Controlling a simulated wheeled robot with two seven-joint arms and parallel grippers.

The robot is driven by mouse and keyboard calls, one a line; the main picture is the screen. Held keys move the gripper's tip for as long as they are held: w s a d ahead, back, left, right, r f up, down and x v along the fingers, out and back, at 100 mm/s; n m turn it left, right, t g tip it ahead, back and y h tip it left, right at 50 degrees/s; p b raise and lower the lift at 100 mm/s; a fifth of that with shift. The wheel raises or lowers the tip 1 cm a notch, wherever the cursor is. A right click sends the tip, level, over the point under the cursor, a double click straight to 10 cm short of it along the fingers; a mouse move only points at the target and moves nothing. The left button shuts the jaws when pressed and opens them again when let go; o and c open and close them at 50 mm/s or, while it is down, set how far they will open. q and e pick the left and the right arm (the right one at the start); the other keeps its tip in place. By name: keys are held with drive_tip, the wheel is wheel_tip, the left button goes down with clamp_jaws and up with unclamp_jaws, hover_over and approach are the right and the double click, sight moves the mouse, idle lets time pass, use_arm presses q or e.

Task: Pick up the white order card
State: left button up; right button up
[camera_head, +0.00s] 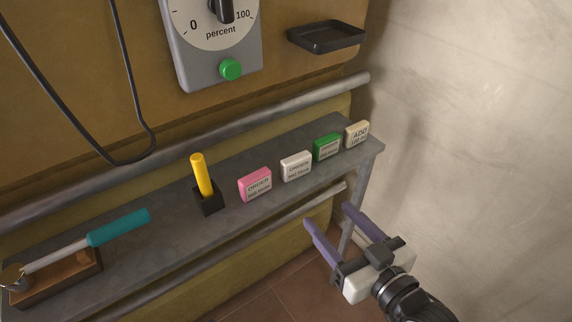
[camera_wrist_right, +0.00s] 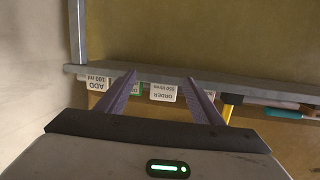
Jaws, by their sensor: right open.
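The white order card (camera_head: 296,166) stands upright on the grey shelf (camera_head: 228,212), between a pink order card (camera_head: 255,184) on its left and a green card (camera_head: 327,147) on its right. In the right wrist view the white order card (camera_wrist_right: 163,92) appears upside down between the finger lines. My right gripper (camera_head: 332,214) is open and empty, in front of and below the shelf's right end, apart from the cards. The right wrist view shows its two purple fingers (camera_wrist_right: 160,86) spread. My left gripper is not in view.
A cream add card (camera_head: 357,134) stands at the shelf's right end. A yellow-handled tool (camera_head: 202,176) stands in a black holder. A teal-handled tool (camera_head: 118,227) rests on a wooden block. Pipes run behind and below the shelf; a wall (camera_head: 480,130) is at right.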

drive_tip(key=n+y, duration=0.1)
drive_tip(key=y, duration=0.1)
approach(299, 161)
drive_tip(key=shift+t, duration=0.5)
drive_tip(key=shift+f+b+x, duration=0.15)
drive_tip(key=shift+x, duration=2.65)
drive_tip(key=shift+f+b+x, duration=0.15)
drive_tip(key=shift+x, duration=2.6)
drive_tip(key=shift+s+a, duration=0.1)
drive_tip(key=c, duration=0.8)
